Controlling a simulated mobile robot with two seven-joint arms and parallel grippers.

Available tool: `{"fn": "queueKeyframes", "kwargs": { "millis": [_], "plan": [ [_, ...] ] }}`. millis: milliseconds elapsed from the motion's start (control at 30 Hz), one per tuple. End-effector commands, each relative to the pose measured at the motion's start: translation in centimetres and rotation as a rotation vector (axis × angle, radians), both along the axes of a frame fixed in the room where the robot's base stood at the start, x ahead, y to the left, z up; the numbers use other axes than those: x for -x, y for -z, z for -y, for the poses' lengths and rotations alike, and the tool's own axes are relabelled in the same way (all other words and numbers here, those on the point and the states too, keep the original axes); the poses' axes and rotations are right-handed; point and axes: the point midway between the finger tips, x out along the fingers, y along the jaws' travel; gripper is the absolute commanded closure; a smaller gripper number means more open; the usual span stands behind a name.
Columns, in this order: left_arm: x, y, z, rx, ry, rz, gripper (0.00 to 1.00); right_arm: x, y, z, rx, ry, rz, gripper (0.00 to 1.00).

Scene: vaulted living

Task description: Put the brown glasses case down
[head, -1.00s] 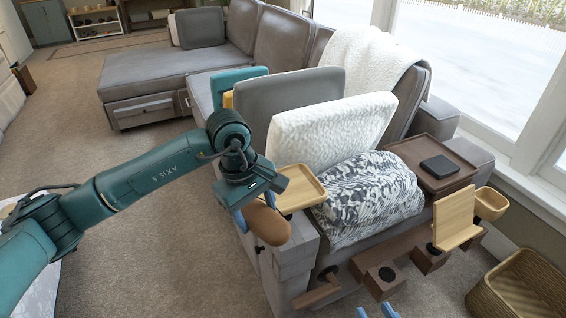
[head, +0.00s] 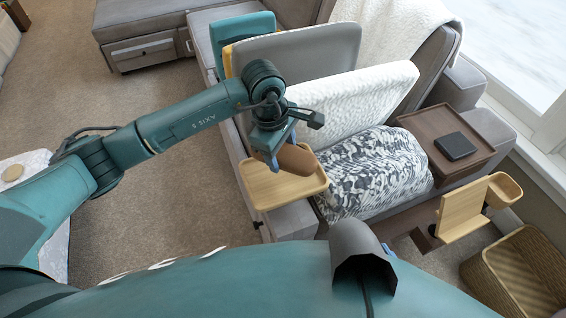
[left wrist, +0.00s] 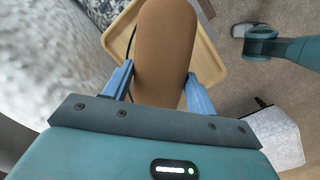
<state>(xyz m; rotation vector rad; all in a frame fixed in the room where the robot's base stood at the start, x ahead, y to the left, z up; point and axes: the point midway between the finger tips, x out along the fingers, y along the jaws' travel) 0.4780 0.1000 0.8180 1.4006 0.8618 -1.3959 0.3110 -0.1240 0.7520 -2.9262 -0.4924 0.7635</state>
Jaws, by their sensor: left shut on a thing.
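The brown glasses case (head: 297,158) is held in my left gripper (head: 279,152), which is shut on it. In the left wrist view the case (left wrist: 162,50) stands out between the two blue fingers (left wrist: 158,90), its near end hidden by the gripper body. It is over the light wooden tray (head: 262,190) on the sofa arm in the head view. I cannot tell whether it touches the tray. The tray also shows behind the case in the left wrist view (left wrist: 205,62). Only a small blue bit, probably of my right gripper (head: 388,250), shows beyond my teal arm.
A patterned cushion (head: 370,165) and a white cushion (head: 345,108) lie right of and behind the tray. A dark brown tray (head: 436,128) holds a black box (head: 456,146). A wicker basket (head: 520,280) stands at lower right. The visible tray surface is bare.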

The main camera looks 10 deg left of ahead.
Motion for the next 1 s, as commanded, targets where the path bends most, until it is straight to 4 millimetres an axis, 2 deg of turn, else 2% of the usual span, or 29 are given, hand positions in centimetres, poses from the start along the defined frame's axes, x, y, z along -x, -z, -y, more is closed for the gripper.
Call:
{"fn": "queueKeyframes", "kwargs": {
  "millis": [67,267,467,833,867,1000],
  "plan": [
    [0.0,1.1,0.0,0.000,-0.001,-0.002,0.67,0.0,0.0,0.0,0.001,0.000,0.000,0.64],
    [0.0,2.6,0.1,0.001,0.000,-0.001,0.67,0.0,0.0,0.0,0.002,-0.001,0.001,0.64],
    [0.0,5.3,0.0,0.001,0.000,0.000,0.67,0.0,-0.1,0.0,0.002,0.000,0.001,0.64],
    [-0.1,6.0,0.0,0.001,0.001,0.002,0.67,0.0,0.5,0.0,-0.002,0.001,-0.001,0.64],
    [0.0,5.8,0.0,0.001,0.001,0.002,0.41,0.0,0.3,0.0,-0.004,0.001,0.000,0.64],
    [0.0,5.8,0.0,0.001,0.001,0.002,0.30,0.0,0.2,0.0,-0.004,0.001,0.000,0.64]
  ]
}}
